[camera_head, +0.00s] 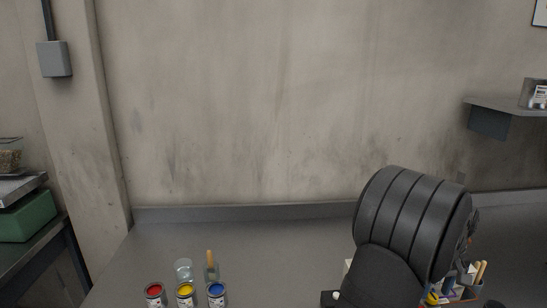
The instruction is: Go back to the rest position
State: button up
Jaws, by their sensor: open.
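My dark arm fills the lower right of the view, its thick ribbed link raised in front of the bench. My gripper cannot be made out; the arm's own links hide that area. The grey bench (290,250) runs along the wall. On its left part stand open paint cans: a red can (155,296), a yellow can (185,295) and a blue can (216,296). Behind them are a clear glass (184,270) and a glass jar (211,272) with a wooden-handled tool upright in it.
A tray of small coloured items (452,296) is partly hidden behind my arm at lower right. A wall shelf (500,105) is at upper right. A green box (25,216) sits on a side table at left. The middle of the bench is clear.

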notch_tip(320, 180, down, 2)
jog(key=shift+f, duration=0.1)
jog(key=m, duration=0.8)
jog(key=shift+r+m, duration=0.2)
jog(key=shift+m, duration=0.1)
jog(key=m, duration=0.4)
jog(key=shift+m, duration=2.2)
jog(key=shift+o, duration=0.2)
